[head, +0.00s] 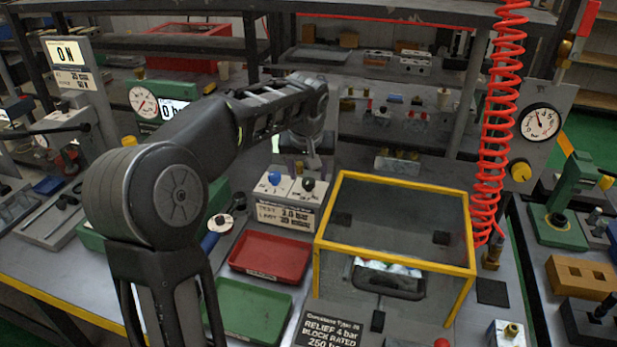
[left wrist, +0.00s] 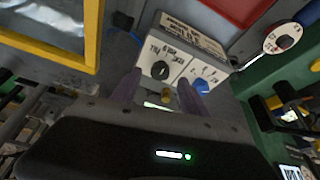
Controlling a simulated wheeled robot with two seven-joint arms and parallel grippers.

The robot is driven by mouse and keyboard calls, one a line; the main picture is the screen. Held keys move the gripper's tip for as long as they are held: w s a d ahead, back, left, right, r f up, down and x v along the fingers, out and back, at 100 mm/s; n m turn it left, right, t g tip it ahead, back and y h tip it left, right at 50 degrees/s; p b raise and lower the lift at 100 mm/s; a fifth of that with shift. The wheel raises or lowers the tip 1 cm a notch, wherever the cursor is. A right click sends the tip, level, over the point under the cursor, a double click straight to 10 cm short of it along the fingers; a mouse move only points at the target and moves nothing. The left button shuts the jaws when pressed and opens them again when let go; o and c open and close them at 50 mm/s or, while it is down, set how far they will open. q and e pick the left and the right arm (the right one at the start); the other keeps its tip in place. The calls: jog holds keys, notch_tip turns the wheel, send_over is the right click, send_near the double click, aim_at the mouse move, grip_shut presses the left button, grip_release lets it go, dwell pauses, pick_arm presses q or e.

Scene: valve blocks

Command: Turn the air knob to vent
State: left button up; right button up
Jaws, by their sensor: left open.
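A small pale valve block (head: 291,200) stands on the bench with a blue knob (head: 275,178) on its left and a dark knob (head: 308,184) on its right. In the left wrist view the dark knob (left wrist: 160,70) and blue knob (left wrist: 201,85) show upside down; the small lettering beside them is too blurred to tell which is the air knob. My left gripper (head: 303,160) is just behind and above the block, pointing down. In the left wrist view its open fingers (left wrist: 158,78) frame the dark knob, with nothing held between them. Contact cannot be told. My right gripper is not in view.
A yellow-framed clear box (head: 395,250) stands close to the right of the block. A red tray (head: 270,257) and a green tray (head: 250,310) lie in front. A red coiled hose (head: 495,130) hangs at the right. A gauge (head: 540,122) is on a panel.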

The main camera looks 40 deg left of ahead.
aim_at(308, 181)
pick_arm(q)
jog(key=shift+x, duration=1.55)
jog(key=shift+c, duration=0.4)
grip_shut()
